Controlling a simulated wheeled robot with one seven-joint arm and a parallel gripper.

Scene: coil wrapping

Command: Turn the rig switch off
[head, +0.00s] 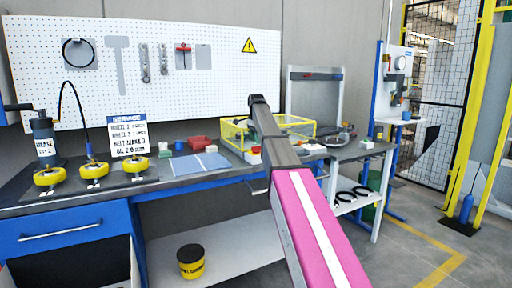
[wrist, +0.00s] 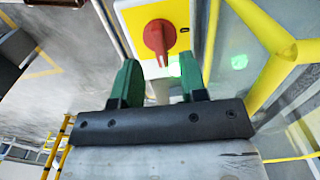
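The rig switch is a red rotary knob (wrist: 158,36) on a yellow plate (wrist: 128,17), at the top middle of the wrist view. Its handle points roughly up and down in that picture. My gripper (wrist: 160,66) has two green fingers, spread apart with nothing between them. The fingers point at the knob; its lower end shows in line with the gap between the fingertips. I see no contact. In the head view my pink arm reaches to the bench, and my gripper and the switch cannot be made out there.
Thick yellow bars (wrist: 262,85) run close on the right in the wrist view, near a glowing green light (wrist: 239,62). In the head view a yellow-framed guard (head: 236,137) stands on the bench (head: 190,184), with a red block (head: 200,142) and blue sheets (head: 203,164) nearby.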

